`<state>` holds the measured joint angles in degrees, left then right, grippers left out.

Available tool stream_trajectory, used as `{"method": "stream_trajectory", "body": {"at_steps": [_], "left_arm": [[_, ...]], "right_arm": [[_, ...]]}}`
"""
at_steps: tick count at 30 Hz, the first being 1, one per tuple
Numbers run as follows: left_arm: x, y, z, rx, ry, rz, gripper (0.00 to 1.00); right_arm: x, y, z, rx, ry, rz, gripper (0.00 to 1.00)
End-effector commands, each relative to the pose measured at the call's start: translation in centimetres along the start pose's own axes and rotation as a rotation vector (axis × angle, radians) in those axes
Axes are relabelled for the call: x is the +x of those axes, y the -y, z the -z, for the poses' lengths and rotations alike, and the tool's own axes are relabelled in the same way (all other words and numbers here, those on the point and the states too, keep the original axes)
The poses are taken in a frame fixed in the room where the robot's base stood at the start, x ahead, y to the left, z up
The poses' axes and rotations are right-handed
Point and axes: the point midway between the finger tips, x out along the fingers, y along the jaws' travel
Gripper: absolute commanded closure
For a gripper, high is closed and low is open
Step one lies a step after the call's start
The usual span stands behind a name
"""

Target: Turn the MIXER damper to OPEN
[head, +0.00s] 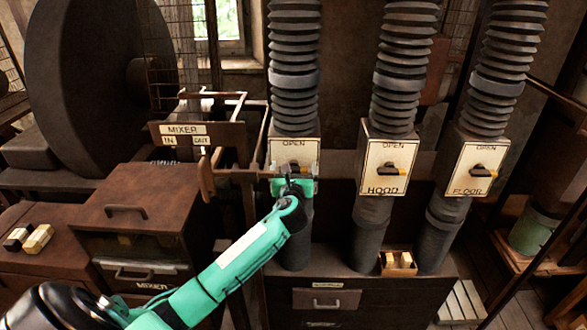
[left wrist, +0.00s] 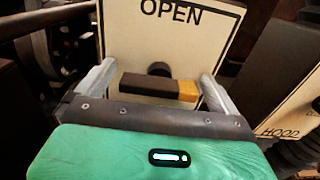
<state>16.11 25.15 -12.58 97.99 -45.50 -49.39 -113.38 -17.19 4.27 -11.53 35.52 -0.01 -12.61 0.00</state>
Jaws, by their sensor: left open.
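The leftmost damper plate (head: 308,150) is cream, marked OPEN at the top, on a ribbed duct. Its lower lettering is hidden by my left gripper; the other two plates read HOOD and FLOOR. Its handle (left wrist: 150,85) is a dark bar lying about level, with the yellow end (left wrist: 187,90) to the right. OPEN is above it on the plate (left wrist: 225,22). My left gripper (head: 294,168) is open in front of this plate. In the left wrist view its fingers (left wrist: 155,84) stand at either end of the bar; I cannot tell whether they touch it. My right gripper is not in view.
The HOOD damper (head: 372,183) and FLOOR damper (head: 455,186) stand to the right, handles about level. A MIXER IN/OUT sign (head: 183,130) with a metal frame stands close left. A brown cabinet (head: 140,205) is below it. A small box of blocks (head: 398,268) sits low right.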

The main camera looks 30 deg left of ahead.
Motion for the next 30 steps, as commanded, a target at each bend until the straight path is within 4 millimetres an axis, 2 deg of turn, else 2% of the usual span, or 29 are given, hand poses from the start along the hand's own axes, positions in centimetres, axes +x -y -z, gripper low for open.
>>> {"method": "stream_trajectory", "body": {"at_steps": [3, 9, 10, 20, 30], "left_arm": [[-0.02, 0.01, 0.00, 0.000, 0.000, 0.000, 0.04], [-0.04, 0.00, 0.00, 0.000, 0.000, 0.000, 0.43], [-0.04, 0.01, 0.00, 0.000, 0.000, 0.000, 0.46], [-0.06, 0.00, 0.05, -0.043, 0.000, 0.000, 0.46], [-0.06, -0.17, 0.16, -0.271, 0.000, -0.001, 0.46]], "right_arm": [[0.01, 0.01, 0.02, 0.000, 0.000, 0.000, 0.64], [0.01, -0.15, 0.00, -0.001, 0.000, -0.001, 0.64], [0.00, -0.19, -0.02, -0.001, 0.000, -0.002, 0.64], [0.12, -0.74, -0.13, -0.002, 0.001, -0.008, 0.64], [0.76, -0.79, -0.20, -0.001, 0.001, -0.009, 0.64]]}}
